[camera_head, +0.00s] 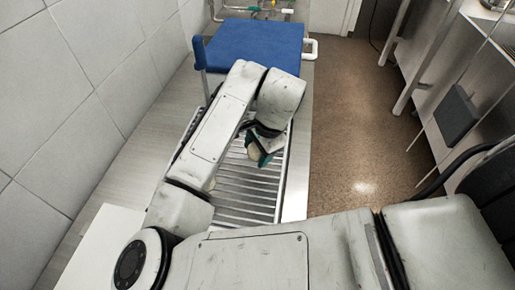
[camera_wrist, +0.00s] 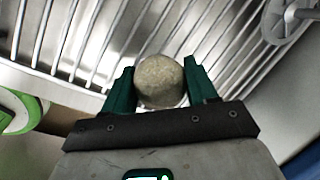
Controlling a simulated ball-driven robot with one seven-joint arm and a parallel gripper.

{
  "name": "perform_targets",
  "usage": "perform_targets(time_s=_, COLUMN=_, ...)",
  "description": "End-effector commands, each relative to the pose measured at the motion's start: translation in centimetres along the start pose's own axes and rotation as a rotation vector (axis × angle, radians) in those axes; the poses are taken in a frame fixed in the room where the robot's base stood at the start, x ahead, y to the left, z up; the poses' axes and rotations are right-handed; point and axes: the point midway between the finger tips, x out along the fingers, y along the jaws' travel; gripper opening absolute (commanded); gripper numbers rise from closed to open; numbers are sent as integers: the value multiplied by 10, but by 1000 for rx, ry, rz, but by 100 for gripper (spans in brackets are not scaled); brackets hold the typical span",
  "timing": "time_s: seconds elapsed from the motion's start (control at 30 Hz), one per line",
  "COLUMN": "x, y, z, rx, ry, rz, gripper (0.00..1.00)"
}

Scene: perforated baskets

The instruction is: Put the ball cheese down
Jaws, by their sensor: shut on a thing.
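The ball cheese (camera_wrist: 160,80) is a round, greyish-tan ball. In the wrist view it sits between the two green fingers of my gripper (camera_wrist: 159,88), which is shut on it. In the head view my gripper (camera_head: 260,155) hangs over a slatted metal rack, and a small pale part of the ball cheese (camera_head: 254,152) shows beside the fingers. The slats lie behind the ball in the wrist view. I cannot tell whether the ball touches them.
The slatted rack (camera_head: 245,190) is set in a metal counter (camera_head: 297,190) along the tiled wall. Brown floor (camera_head: 345,130) lies to the right, with a metal shelf unit beyond. A green and white round object (camera_wrist: 18,108) shows at the wrist view's left.

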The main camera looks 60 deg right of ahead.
Motion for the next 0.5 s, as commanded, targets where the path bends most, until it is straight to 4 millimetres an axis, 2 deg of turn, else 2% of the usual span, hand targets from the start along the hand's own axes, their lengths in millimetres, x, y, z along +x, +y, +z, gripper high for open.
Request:
perform_targets(time_s=0.27, x=5, y=1, z=0, rx=0, ry=0, rz=0, gripper=26)
perform_targets(time_s=0.3, x=5, y=1, z=0, rx=0, ry=0, rz=0, gripper=61)
perform_targets(time_s=0.5, x=5, y=1, z=0, rx=0, ry=0, rz=1, gripper=80)
